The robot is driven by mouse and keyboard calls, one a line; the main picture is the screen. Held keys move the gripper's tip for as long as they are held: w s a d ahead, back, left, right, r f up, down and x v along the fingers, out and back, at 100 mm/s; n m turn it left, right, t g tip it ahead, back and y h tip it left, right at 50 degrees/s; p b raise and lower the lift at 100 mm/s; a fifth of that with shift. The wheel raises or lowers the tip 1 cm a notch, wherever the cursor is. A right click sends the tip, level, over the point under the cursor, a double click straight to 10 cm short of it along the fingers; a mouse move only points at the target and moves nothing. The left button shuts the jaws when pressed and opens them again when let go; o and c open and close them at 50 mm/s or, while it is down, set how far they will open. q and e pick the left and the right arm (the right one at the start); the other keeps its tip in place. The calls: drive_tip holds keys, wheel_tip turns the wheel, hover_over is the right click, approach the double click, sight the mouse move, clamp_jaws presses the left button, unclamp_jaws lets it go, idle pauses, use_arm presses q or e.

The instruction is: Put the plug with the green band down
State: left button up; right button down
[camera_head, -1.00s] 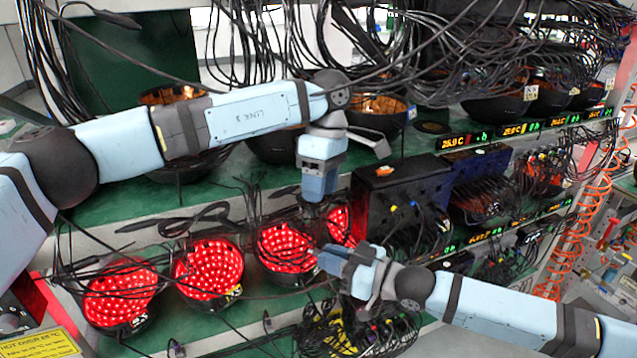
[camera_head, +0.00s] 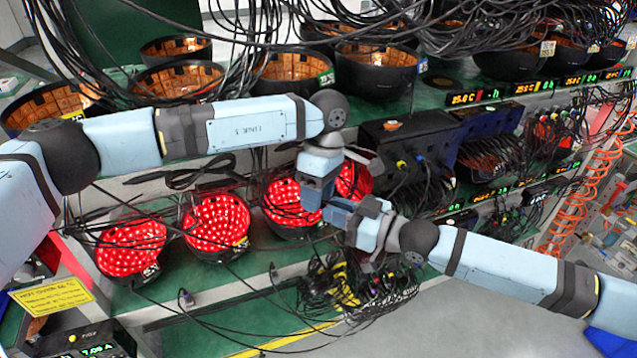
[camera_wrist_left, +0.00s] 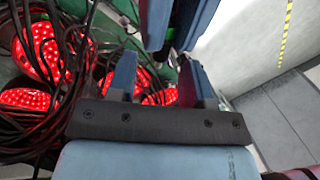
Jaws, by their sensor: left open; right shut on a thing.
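My left gripper (camera_head: 313,200) points down in front of the red-lit bowls, near the middle of the head view. Its two spread fingers show in the left wrist view (camera_wrist_left: 158,85), with nothing clearly between them. My right gripper (camera_head: 336,212) comes in from the right and is close beside the left fingertips. The right gripper's blue fingers also show at the top of the left wrist view (camera_wrist_left: 172,25).
Red-lit bowls (camera_head: 216,226) stand on the lower green shelf, with loose black cables around them. A dark box (camera_head: 398,150) with cables stands right of my grippers. A bundle of plugs and cables (camera_head: 365,285) hangs below. Dark bowls (camera_head: 375,72) line the upper shelf.

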use_arm(q)
clamp_jaws()
use_arm(e)
drive_tip(key=c, duration=1)
unclamp_jaws()
drive_tip(key=shift+c, duration=0.2)
drive_tip(key=shift+d, duration=0.1)
